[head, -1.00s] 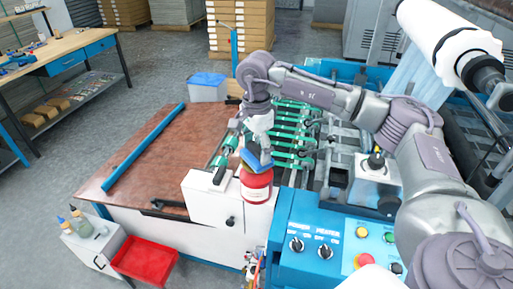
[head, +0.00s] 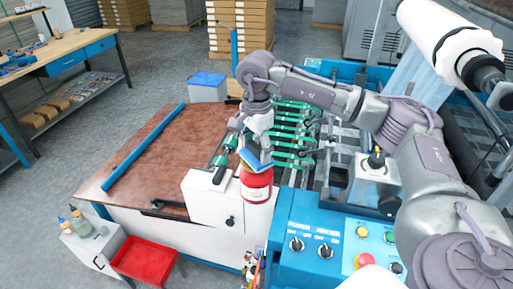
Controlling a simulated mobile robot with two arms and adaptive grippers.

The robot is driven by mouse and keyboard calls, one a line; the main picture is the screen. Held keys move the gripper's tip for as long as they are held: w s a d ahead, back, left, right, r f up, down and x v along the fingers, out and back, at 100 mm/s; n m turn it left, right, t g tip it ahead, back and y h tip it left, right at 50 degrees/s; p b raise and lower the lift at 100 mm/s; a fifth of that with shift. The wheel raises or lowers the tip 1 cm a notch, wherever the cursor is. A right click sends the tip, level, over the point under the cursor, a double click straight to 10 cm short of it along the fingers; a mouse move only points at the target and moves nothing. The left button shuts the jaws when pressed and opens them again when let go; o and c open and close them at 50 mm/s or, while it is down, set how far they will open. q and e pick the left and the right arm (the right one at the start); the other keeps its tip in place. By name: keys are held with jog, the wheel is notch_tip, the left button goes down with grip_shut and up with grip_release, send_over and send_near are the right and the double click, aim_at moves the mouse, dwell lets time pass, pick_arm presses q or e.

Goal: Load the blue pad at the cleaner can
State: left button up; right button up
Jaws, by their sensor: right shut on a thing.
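The blue pad (head: 251,160), with a yellow layer on it, is in my right gripper (head: 260,146). The gripper is shut on it and points down. The pad is tilted and sits right over the top of the red cleaner can (head: 256,184). I cannot tell whether the pad touches the can. The can stands upright on the white housing at the machine's front edge and bears a white label. The pad and gripper hide the can's top. My left gripper is not in view.
A blue control panel (head: 322,238) with knobs and buttons lies right of the can. Green-wheeled rollers (head: 292,135) are behind it. A brown table (head: 150,160) with a blue bar is to the left. A red tray (head: 147,258) sits lower left.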

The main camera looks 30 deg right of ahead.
aim_at(257, 146)
dwell(0.3)
jog(key=shift+r+p, duration=2.2)
jog(key=shift+r, duration=1.25)
